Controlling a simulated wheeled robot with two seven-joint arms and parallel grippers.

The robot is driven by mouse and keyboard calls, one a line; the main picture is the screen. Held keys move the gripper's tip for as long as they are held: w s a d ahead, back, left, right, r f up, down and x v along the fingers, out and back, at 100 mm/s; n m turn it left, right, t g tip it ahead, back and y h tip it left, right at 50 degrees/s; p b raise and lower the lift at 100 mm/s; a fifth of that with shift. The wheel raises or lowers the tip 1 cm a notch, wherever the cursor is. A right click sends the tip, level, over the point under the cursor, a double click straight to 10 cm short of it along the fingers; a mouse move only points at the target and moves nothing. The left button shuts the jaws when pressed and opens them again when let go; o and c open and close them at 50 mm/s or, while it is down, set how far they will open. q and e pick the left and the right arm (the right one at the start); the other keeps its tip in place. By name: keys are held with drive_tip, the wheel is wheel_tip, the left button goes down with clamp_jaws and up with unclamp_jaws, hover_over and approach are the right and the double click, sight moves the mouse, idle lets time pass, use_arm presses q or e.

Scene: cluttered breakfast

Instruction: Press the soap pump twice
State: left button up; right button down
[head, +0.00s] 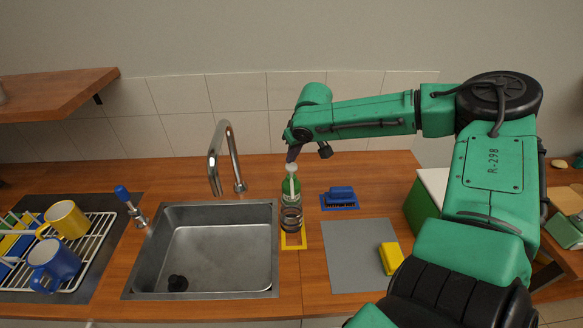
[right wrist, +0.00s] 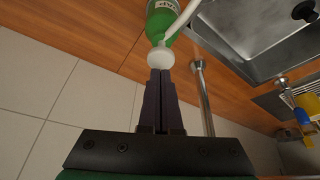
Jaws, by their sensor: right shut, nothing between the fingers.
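The soap bottle (head: 288,189) is green with a white pump head (head: 291,167) and stands upright on the counter right of the sink. In the right wrist view the green bottle (right wrist: 158,19) and its round white pump top (right wrist: 161,58) show just beyond my fingertips. My right gripper (head: 292,158) points down right above the pump, its dark fingers closed together and empty; they also show in the right wrist view (right wrist: 160,74). The tips are at the pump top; whether they touch it I cannot tell. My left gripper is not in view.
The sink (head: 213,285) and faucet (head: 212,160) are to the left.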

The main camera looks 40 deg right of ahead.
drive_tip(key=shift+f+b, duration=1.05)
drive_tip(key=shift+f, duration=0.45)
drive_tip(key=shift+r, duration=0.1)
wheel_tip(320, 180, up, 3)
drive_tip(key=p, duration=0.3)
drive_tip(key=shift+r, duration=0.1)
